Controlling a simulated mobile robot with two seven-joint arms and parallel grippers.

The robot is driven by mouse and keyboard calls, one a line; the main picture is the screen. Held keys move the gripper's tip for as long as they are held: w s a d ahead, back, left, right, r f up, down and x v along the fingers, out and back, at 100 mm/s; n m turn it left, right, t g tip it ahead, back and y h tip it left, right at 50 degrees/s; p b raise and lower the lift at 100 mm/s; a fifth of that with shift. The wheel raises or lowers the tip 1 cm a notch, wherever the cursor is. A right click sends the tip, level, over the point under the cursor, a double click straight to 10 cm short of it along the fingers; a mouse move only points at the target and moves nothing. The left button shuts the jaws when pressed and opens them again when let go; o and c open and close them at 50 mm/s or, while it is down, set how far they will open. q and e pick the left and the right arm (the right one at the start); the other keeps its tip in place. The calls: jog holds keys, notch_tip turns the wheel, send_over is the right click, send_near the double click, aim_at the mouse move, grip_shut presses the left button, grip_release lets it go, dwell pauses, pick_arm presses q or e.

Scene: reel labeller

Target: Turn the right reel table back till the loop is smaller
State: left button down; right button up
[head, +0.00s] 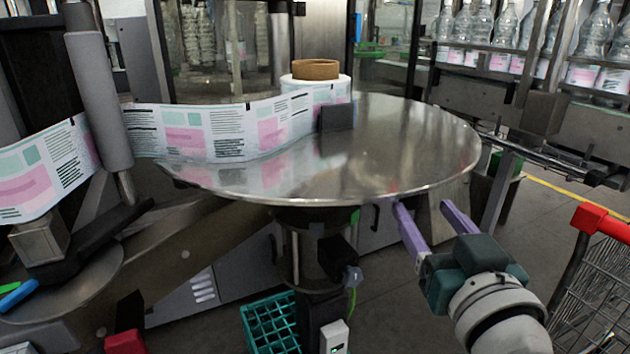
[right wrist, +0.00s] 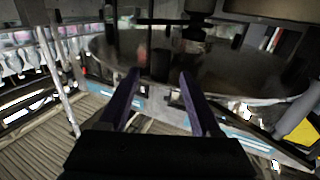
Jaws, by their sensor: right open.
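The right reel table (head: 375,160) is a large round shiny steel disc in the middle of the head view. A label reel (head: 318,88) with a brown core stands at its far side. The label web (head: 235,130) runs from the reel leftward in a curved loop over the disc, past a grey roller (head: 100,100). My right gripper (head: 428,218) is open and empty, with purple fingers near the front right rim of the disc. In the right wrist view the fingers (right wrist: 160,82) point toward the disc (right wrist: 230,65). I cannot tell whether they touch it. My left gripper is out of view.
A dark block (head: 336,117) stands on the disc in front of the reel. A red-handled cart (head: 600,222) is at the right. A teal crate (head: 270,324) sits below the disc. Bottles (head: 595,50) line the back right.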

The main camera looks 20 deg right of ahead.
aim_at(415, 197)
jog(key=x, duration=0.6)
jog(key=shift+w, duration=0.15)
jog(key=shift+c, duration=0.3)
grip_shut()
dwell(0.9)
